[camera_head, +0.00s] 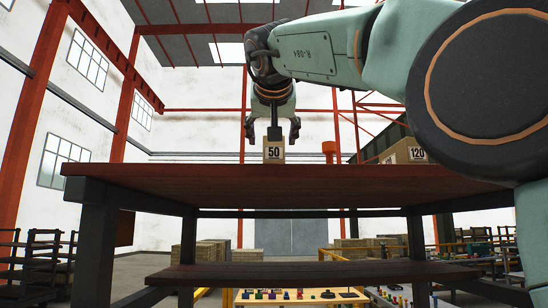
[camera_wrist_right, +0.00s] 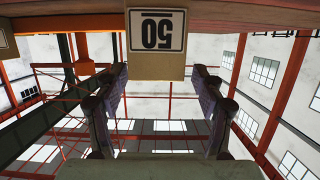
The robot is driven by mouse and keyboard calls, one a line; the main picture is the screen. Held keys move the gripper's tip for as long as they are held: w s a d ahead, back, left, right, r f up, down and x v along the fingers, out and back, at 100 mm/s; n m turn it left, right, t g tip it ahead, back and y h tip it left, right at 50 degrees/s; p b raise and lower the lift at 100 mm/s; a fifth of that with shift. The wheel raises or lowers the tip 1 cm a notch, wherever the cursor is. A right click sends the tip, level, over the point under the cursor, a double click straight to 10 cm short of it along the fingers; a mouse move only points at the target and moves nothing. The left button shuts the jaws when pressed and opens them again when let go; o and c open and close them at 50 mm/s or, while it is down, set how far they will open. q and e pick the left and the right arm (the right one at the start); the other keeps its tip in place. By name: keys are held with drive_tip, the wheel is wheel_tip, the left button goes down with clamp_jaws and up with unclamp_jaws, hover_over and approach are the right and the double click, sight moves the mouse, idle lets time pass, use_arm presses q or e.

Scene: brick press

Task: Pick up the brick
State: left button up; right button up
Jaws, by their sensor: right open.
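The brick (camera_head: 274,157) is a tan block with a white label reading 50. It stands on the dark red-brown table (camera_head: 180,180), near the middle. My right gripper (camera_head: 273,135) is above it, pointing down, with its fingers open and spread to either side. A dark upright stem shows between the fingers above the brick; I cannot tell what it belongs to. In the right wrist view the picture is upside down, and the brick (camera_wrist_right: 156,62) shows between and just past the open fingertips (camera_wrist_right: 160,76), with gaps on both sides. My left gripper is not in view.
Another tan block (camera_head: 404,151), labelled 120, stands on the table to the right, partly behind my right arm. An orange object (camera_head: 329,148) shows behind the table. The tabletop left of the brick looks clear. A lower shelf (camera_head: 310,273) runs beneath.

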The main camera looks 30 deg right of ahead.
drive_tip(key=shift+a+p+x, duration=0.2)
drive_tip(key=shift+p+x, duration=0.5)
drive_tip(key=shift+x, duration=0.5)
drive_tip(key=shift+w+d+f+p, duration=0.15)
drive_tip(key=shift+w+d+p, duration=0.15)
drive_tip(key=shift+d+p, duration=0.25)
drive_tip(key=shift+w+d+f+p, duration=0.1)
drive_tip(key=shift+w+d+p, duration=0.25)
drive_tip(key=shift+d+p, duration=0.2)
drive_tip(key=shift+d+f+p, duration=0.1)
drive_tip(key=shift+d+p, duration=0.05)
drive_tip(key=shift+p, duration=0.45)
drive_tip(key=shift+w, duration=0.2)
drive_tip(key=shift+w+a+f, duration=0.25)
drive_tip(key=shift+w+a, duration=0.1)
drive_tip(key=shift+a, duration=0.05)
drive_tip(key=shift+d, duration=0.2)
drive_tip(key=shift+c, duration=0.3)
drive_tip(key=shift+s+d, duration=0.15)
drive_tip(key=shift+d, duration=0.1)
drive_tip(key=shift+c, duration=1.4)
drive_tip(key=shift+s, duration=0.1)
drive_tip(key=shift+c, duration=0.8)
drive_tip(key=shift+a, duration=0.4)
drive_tip(key=c, duration=0.5)
drive_tip(key=shift+c, duration=0.5)
drive_tip(key=shift+d+r, duration=0.1)
drive_tip(key=shift+d, duration=0.05)
drive_tip(key=shift+c, duration=0.3)
